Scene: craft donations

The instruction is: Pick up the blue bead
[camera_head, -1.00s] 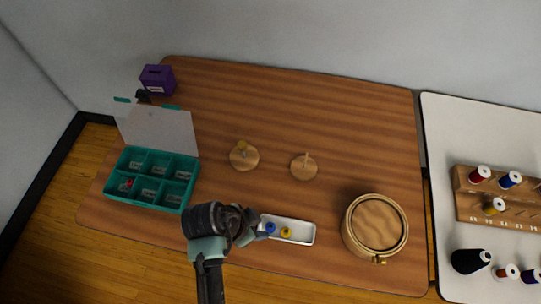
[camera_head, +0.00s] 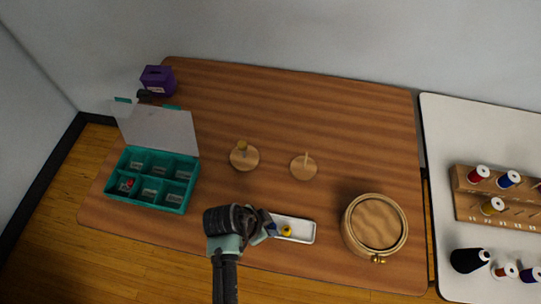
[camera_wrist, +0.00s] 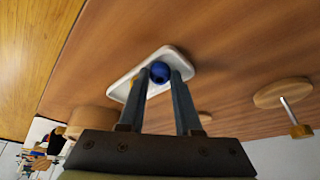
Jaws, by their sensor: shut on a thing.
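The blue bead (camera_wrist: 160,72) sits between the two fingertips of my gripper (camera_wrist: 158,76) in the wrist view. My gripper is shut on it, over the left end of the white tray (camera_wrist: 120,89). In the head view my gripper (camera_head: 269,226) hides the bead. I cannot tell whether the bead touches the tray. A yellow bead (camera_head: 286,231) lies in the same tray (camera_head: 304,236), to the right of my gripper.
A teal compartment box (camera_head: 157,207) with its lid up stands at the left. Two round wooden peg bases (camera_head: 244,160), (camera_head: 304,168) stand mid-table. A wooden hoop (camera_head: 401,217) stands right of the tray.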

